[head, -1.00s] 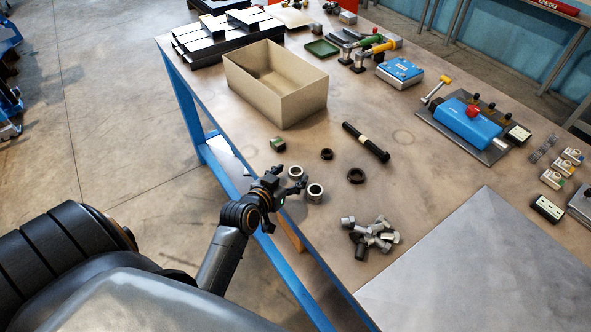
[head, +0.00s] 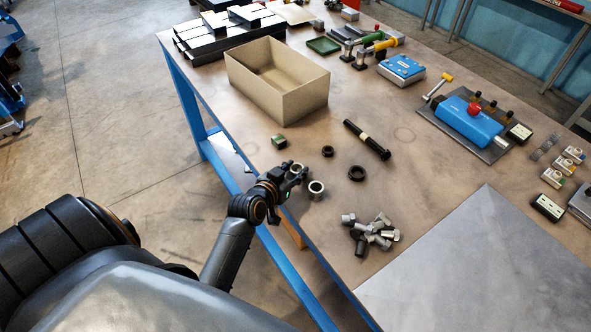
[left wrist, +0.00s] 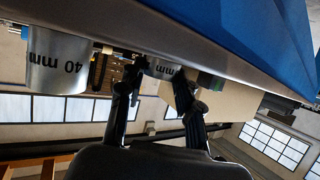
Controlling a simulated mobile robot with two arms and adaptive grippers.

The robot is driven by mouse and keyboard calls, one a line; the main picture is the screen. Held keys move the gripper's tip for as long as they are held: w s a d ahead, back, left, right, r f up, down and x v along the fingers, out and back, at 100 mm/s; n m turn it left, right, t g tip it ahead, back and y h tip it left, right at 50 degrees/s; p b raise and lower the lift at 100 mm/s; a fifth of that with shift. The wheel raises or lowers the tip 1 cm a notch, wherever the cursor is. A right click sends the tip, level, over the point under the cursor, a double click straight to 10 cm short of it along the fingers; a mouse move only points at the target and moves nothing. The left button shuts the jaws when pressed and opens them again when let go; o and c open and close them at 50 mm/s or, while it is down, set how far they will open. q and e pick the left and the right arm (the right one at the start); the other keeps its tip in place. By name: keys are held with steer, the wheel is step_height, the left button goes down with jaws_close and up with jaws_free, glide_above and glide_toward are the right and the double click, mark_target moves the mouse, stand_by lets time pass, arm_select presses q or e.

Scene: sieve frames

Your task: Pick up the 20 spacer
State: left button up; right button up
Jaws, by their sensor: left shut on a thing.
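The 20 spacer, a short pale metal ring (head: 297,166), stands near the table's left edge. My left gripper (head: 295,174) is shut on it, with a finger on each side. In the left wrist view the held spacer (left wrist: 162,68) shows between the fingertips (left wrist: 156,78); only "mm" of its label reads, and its number is hidden. A taller metal spacer (head: 316,190) stands apart, just right of the gripper. It shows in the left wrist view (left wrist: 58,64), marked "40 mm". My right gripper is not in view.
Dark rings (head: 357,174), a small green-and-black block (head: 279,141), a black bolt (head: 367,139) and a pile of metal fasteners (head: 371,236) lie nearby. An open beige box (head: 300,102) stands behind. The blue table edge (head: 283,263) runs close beside the gripper.

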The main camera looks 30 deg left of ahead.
mark_target(293, 172)
arm_select(q)
steer(key=shift+r, duration=0.15)
steer(key=shift+r, duration=0.25)
step_height(293, 172, up, 3)
steer(key=shift+s+f+b, duration=0.1)
steer(key=shift+f+b, duration=0.1)
steer(key=shift+b, duration=0.35)
steer(key=w+a+r+v, duration=0.1)
steer(key=r+v, duration=0.2)
steer(key=v, duration=1.3)
steer(key=shift+r, duration=0.25)
